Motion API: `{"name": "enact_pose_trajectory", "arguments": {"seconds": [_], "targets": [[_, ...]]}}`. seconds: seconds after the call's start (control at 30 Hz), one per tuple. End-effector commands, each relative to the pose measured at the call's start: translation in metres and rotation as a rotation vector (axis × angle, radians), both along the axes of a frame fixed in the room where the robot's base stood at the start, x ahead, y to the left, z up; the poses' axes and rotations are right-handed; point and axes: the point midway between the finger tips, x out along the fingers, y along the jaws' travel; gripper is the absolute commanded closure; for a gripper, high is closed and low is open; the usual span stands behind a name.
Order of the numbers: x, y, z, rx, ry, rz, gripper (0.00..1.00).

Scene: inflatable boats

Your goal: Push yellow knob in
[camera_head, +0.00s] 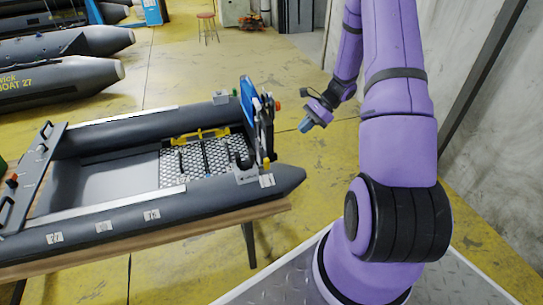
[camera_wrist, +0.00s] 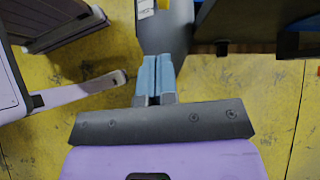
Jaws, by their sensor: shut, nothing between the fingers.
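My gripper (camera_head: 305,126) is shut and empty, its blue fingertips together, in the air to the right of the boat's near-right end. In the wrist view, the shut fingertips (camera_wrist: 157,62) point toward the dark tip of a boat tube (camera_wrist: 170,32). A grey inflatable boat (camera_head: 110,218) lies on a wooden table. A small yellow-orange knob-like part (camera_head: 266,163) shows low on the upright panel at the boat's right end; it is too small to tell how far it sticks out.
The upright blue-and-dark panel (camera_head: 250,103) stands at the boat's end, with a red-orange knob (camera_head: 277,105) on its side. A yellow bar-like object (camera_head: 200,135) lies inside the boat. Yellow floor is open beyond the table; a concrete wall (camera_head: 485,130) is at right.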

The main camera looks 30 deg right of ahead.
Motion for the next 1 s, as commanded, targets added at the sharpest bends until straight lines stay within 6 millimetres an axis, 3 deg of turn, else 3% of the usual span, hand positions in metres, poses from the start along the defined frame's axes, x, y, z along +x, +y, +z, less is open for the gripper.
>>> {"name": "enact_pose_trajectory", "arguments": {"seconds": [0.03,0.13,0.37,0.9,1.0], "targets": [[-0.003,-0.006,-0.014,0.018,0.017,-0.032,1.0],[-0.005,-0.012,-0.03,0.042,0.037,-0.074,1.0],[-0.005,-0.011,-0.045,0.058,0.049,-0.102,1.0],[0.013,0.055,-0.107,0.058,0.05,-0.099,1.0],[0.018,0.07,-0.108,0.055,0.048,-0.097,1.0]]}}
